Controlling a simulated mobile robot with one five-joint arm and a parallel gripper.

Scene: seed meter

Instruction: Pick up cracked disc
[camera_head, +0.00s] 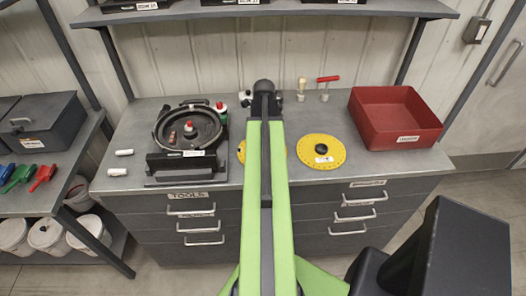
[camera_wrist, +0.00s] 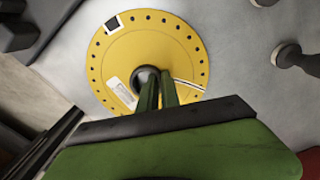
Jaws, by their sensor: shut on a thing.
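A yellow disc (camera_wrist: 165,42) with a ring of small holes fills the middle of the wrist view. It has a dark square patch, a white label and a pale crack-like line running right of its dark centre knob (camera_wrist: 146,76). The green fingers of my gripper (camera_wrist: 157,92) are shut on that knob. I cannot tell whether the disc touches the bench. In the head view my arm hides most of this disc (camera_head: 241,152) and all of my gripper. A second yellow disc (camera_head: 330,147) with a black knob and label lies flat to its right.
A black round meter housing (camera_head: 160,135) on a stand is left on the grey bench (camera_head: 215,178). A red bin (camera_head: 408,140) is at right. A red-handled tool (camera_head: 327,80) and a wooden-handled tool (camera_head: 302,86) stand behind. Two white cylinders (camera_head: 121,152) lie at the left edge.

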